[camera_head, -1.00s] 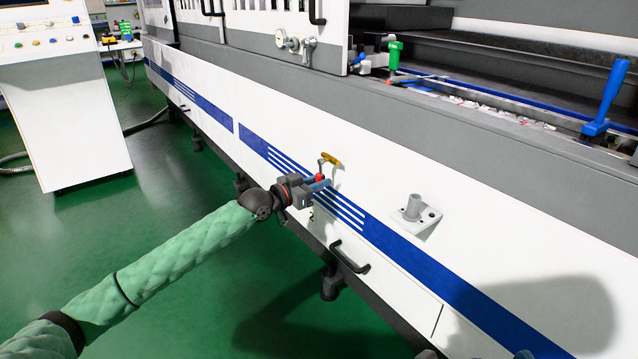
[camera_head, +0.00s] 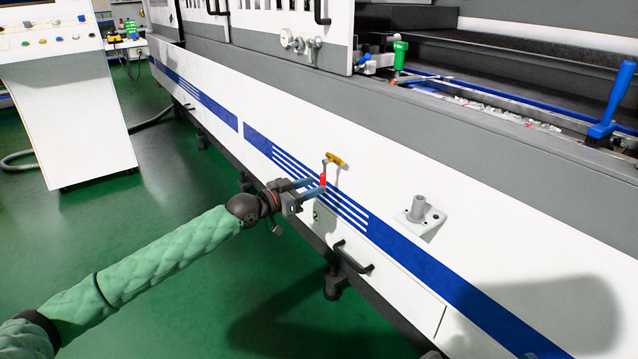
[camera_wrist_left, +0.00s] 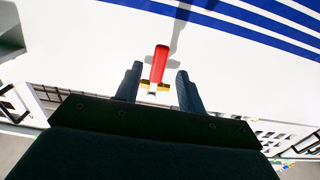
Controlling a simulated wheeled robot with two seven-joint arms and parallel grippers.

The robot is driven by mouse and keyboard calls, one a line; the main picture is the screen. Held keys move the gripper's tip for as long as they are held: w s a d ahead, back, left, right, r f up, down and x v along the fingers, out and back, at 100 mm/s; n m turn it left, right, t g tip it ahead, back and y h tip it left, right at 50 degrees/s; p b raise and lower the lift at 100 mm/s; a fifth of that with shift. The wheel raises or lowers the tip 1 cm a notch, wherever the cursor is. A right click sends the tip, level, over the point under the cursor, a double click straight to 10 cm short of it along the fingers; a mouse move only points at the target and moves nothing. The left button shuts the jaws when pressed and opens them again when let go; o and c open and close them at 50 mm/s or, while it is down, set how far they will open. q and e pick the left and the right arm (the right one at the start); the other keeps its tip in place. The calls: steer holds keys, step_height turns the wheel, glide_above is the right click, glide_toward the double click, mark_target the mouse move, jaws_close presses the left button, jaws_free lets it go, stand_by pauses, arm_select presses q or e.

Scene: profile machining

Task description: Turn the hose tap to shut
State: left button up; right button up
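The hose tap on the white machine front has a red handle (camera_head: 323,180) and a yellow part (camera_head: 335,159) just above it on a short grey pipe. My left gripper (camera_head: 318,184) is at the tap, its two blue-grey fingers apart on either side of the red handle. In the left wrist view the red handle (camera_wrist_left: 160,64) stands between the open fingertips, with a gap on both sides. A small brass-coloured part shows at its near end. My right gripper is not in view.
A black bar handle (camera_head: 352,258) sticks out below the tap. A grey bracket with a short post (camera_head: 418,208) is to its right. A control console (camera_head: 70,100) stands at the left. The green floor in front of the machine is clear.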

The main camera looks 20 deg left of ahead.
arm_select(q)
steer(key=v, duration=0.3)
steer(key=shift+s+a, duration=0.2)
stand_by(0.3)
